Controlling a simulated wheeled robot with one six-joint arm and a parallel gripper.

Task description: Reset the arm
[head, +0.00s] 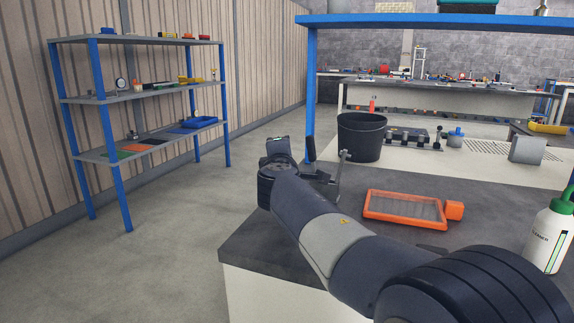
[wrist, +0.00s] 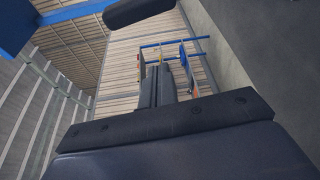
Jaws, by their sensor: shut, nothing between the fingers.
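My arm reaches from the lower right of the head view over the dark bench top (head: 400,178), out to the bench's left end. The wrist at its far end partly hides my gripper there. In the wrist view my gripper (wrist: 157,72) shows as dark fingers close together, standing up from a wide dark bar. The fingers are shut and nothing shows between them. The wrist view looks up past them to the wood-panelled wall and the ceiling.
On the bench are an orange mesh-filled frame (head: 405,207), a black bin (head: 361,137), a green-capped white bottle (head: 549,238) and a grey block (head: 526,150). A blue-post shelf rack (head: 137,97) stands left. The floor between is clear.

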